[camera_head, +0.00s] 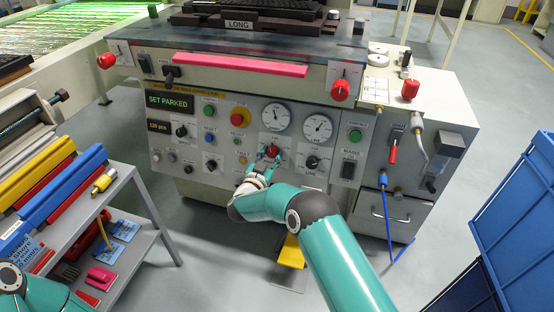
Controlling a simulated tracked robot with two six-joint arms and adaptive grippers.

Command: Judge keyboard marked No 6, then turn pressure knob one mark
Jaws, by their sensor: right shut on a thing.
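A dark keyboard (262,5) lies on the press bed at the top, cut off by the frame edge; no number can be read on it. A label reading LONG (239,24) sits on the front of its holder. On the panel, a red knob (272,149) sits below and between two round gauges, the left gauge (276,117) and the right gauge (317,127). My right gripper (269,155) is shut on the red knob and partly hides it; its marks are too small to read. My left arm shows only at the lower left; its gripper is out of view.
The control panel also has a SET PARKED display (169,102), a yellow-ringed red button (240,116) and a black knob (312,162). A grey shelf (120,176) with coloured bars stands at left, blue crates (520,220) at right.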

